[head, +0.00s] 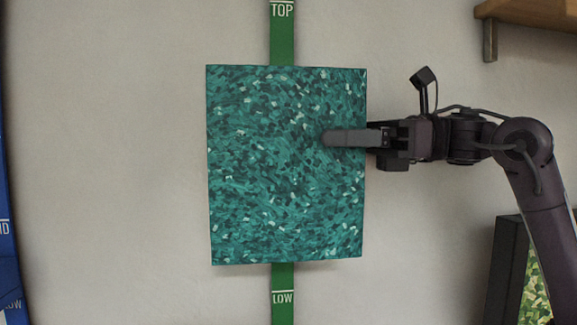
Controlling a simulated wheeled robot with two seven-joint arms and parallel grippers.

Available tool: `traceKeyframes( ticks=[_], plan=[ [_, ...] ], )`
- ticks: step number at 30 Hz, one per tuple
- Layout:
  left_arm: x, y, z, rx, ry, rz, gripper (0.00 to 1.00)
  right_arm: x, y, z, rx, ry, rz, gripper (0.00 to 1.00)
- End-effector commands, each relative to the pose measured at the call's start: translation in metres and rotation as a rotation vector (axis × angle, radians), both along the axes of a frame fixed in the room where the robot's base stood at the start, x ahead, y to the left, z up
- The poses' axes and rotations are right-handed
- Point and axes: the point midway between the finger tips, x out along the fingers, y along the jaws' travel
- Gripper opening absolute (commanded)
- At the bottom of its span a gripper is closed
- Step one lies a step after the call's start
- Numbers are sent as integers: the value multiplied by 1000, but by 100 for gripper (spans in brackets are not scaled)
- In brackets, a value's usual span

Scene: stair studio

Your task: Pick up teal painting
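The teal painting (270,190) hangs on the pale wall in the middle of the head view, upright with a very slight tilt. It covers part of a green vertical strip. My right gripper (328,138) comes in from the right at the painting's right edge. One finger lies across the front of the painting's right part. The other finger is not visible, and whether it sits behind the painting's edge is hidden. I cannot tell if the fingers are pressed on the painting. My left gripper is out of view.
The green strip (283,40) reads TOP above the painting and LOW below it. A blue strip (8,250) stands at the left edge. A wooden shelf (535,14) with a bracket is at the upper right. A dark-framed green picture (508,270) stands at the lower right.

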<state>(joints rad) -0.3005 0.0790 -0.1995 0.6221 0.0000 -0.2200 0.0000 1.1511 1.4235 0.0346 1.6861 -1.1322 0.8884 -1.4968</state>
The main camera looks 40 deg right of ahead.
Motion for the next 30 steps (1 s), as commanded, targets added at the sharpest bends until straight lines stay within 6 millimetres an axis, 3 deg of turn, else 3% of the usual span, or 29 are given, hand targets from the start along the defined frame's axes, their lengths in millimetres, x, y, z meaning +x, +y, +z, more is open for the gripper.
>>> traceKeyframes(
  ticks=[1, 7, 20, 30],
  plan=[
    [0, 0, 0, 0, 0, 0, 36, 0, 0, 0, 0, 0, 0, 25],
    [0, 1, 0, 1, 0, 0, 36, 0, 0, 0, 0, 1, 0, 0],
    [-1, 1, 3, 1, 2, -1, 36, -2, 1, 6, -1, -4, -2, 0],
    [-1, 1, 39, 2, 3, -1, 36, -4, 1, 48, 0, -2, -2, 0]
  ],
)
